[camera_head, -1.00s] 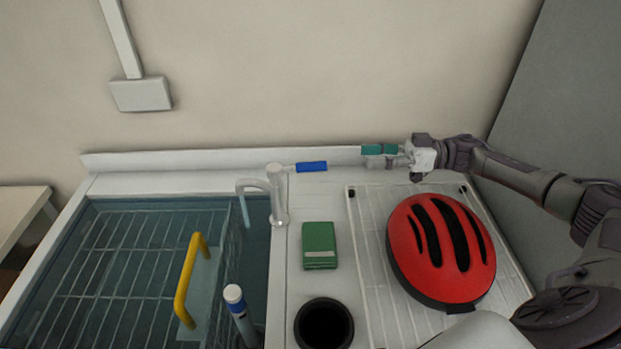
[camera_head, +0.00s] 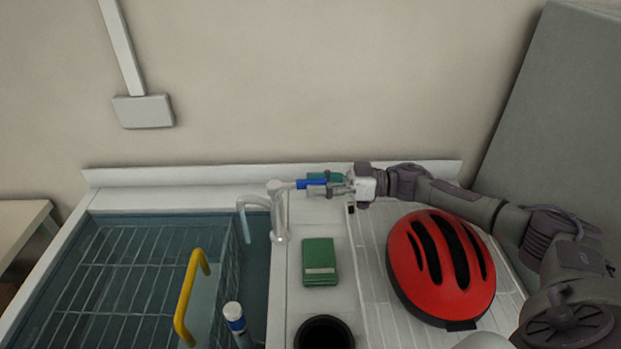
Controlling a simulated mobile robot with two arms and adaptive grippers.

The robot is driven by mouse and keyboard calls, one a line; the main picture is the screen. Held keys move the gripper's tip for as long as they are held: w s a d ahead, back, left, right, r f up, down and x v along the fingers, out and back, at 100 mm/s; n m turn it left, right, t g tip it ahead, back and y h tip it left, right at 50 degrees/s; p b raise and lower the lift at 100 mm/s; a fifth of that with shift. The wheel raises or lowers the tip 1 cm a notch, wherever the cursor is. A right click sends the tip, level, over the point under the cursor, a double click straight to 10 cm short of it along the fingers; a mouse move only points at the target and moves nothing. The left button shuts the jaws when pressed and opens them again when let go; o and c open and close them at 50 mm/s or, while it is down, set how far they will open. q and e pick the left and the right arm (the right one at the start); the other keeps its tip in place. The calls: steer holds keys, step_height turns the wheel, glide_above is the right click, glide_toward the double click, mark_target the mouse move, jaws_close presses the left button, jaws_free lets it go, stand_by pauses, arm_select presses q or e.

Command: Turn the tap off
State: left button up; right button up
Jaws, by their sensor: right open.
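The tap (camera_head: 279,212) is a pale upright spout at the right edge of the sink, its curved outlet pointing left over the water. Its blue lever handle (camera_head: 311,184) sticks out to the right from the top. My right gripper (camera_head: 325,184) is open, reaching in from the right with its fingertips at the handle's outer end. The handle appears to lie between the fingers; whether they touch it cannot be told. My left gripper is not in view.
The water-filled sink (camera_head: 75,235) holds a wire basket with a yellow handle (camera_head: 191,297) and a white-blue cylinder (camera_head: 235,323). A wall (camera_head: 300,80) stands close behind.

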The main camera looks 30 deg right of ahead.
steer(key=shift+x, duration=0.85)
jaws_close()
